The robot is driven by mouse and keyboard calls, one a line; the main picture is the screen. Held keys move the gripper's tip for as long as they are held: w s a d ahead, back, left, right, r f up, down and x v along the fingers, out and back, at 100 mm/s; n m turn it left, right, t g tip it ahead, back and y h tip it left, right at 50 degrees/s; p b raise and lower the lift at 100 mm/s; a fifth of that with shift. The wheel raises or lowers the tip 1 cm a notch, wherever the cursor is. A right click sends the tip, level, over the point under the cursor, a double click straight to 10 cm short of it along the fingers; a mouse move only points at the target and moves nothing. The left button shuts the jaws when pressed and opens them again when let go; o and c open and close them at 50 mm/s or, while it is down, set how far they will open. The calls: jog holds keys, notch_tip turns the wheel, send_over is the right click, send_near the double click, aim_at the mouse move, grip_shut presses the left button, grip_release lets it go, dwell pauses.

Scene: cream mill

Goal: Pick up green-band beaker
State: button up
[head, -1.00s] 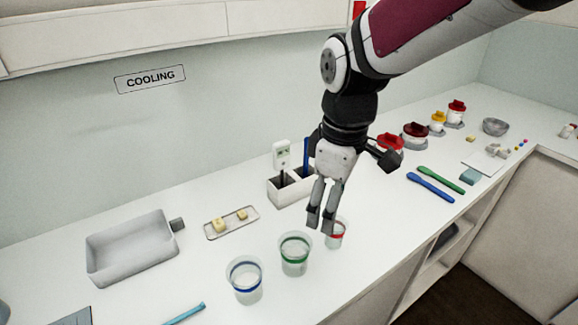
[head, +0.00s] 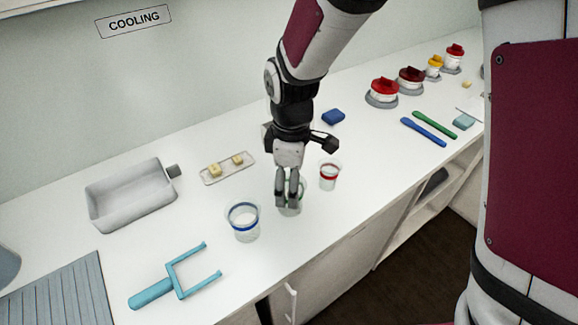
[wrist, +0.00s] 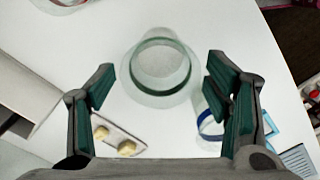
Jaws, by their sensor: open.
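The green-band beaker (head: 290,211), clear and upright on the white counter, is mostly hidden behind my gripper (head: 289,190) in the head view. In the wrist view the green-band beaker (wrist: 160,75) shows from above, between and ahead of the two spread fingers of my gripper (wrist: 160,85). The gripper is open and empty. I cannot tell whether the fingertips are down beside the beaker wall or just above the rim. The blue-band beaker (head: 243,224) stands to the left, also in the wrist view (wrist: 209,124). The red-band beaker (head: 329,176) stands to the right.
A grey tray (head: 130,198) and a small dish (head: 228,168) with yellowish pieces lie behind on the left. A teal fork-like tool (head: 172,285) lies at the front left. Red-lidded jars (head: 382,92) and green and blue utensils (head: 424,130) lie to the right. The counter's front edge is close.

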notch_tip(320, 180, down, 5)
jog(key=shift+a, duration=0.1)
dwell(0.3)
jog(key=c, duration=1.2)
